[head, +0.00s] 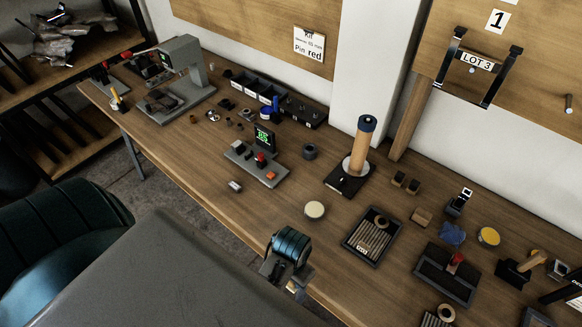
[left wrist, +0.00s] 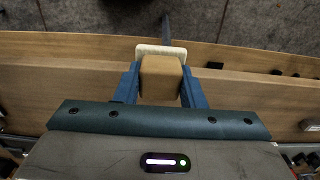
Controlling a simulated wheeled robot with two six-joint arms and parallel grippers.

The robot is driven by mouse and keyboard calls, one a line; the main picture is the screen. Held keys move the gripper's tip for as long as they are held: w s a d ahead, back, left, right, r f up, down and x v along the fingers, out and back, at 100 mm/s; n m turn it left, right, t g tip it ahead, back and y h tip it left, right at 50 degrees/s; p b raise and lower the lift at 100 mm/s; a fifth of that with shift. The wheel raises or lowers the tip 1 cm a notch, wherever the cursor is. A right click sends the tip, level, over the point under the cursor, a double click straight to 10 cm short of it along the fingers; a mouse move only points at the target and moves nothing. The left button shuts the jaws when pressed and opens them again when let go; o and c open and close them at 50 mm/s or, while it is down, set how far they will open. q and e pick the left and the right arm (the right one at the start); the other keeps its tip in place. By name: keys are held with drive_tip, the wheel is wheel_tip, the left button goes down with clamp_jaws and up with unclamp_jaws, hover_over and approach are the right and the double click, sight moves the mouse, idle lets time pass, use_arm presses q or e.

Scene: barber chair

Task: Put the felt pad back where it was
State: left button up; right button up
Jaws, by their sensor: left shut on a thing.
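My left gripper (head: 296,287) is over the front edge of the workbench in the head view, with its teal wrist above it. In the left wrist view its blue fingers (left wrist: 161,85) are shut on a tan block (left wrist: 161,72) with a cream slab (left wrist: 160,49) at its far end. I take this block and slab to be the felt pad. In the head view only a small pale bit of it shows below the gripper. My right gripper is not in view.
The wooden bench (head: 262,205) has a cream disc (head: 315,210), a ribbed black tray (head: 373,236) and a cork-coloured column (head: 362,145) near the gripper. Bare wood lies left of the cream disc.

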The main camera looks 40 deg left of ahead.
use_arm(q)
drive_tip(key=shift+s+a+r, duration=0.1)
drive_tip(key=shift+s+a, duration=0.05)
drive_tip(key=w+a, duration=0.2)
drive_tip(key=w, duration=0.2)
drive_tip(key=w+a+f, duration=0.1)
drive_tip(key=w+a, duration=0.2)
drive_tip(key=w, duration=0.1)
drive_tip(key=w+a, duration=0.3)
drive_tip(key=w, duration=0.2)
drive_tip(key=shift+a+f, duration=0.2)
drive_tip(key=shift+a, duration=0.05)
drive_tip(key=shift+f, duration=0.1)
wheel_tip(320, 180, down, 3)
drive_tip(key=shift+f, duration=0.2)
drive_tip(key=o, duration=1)
drive_tip(key=shift+c, duration=0.2)
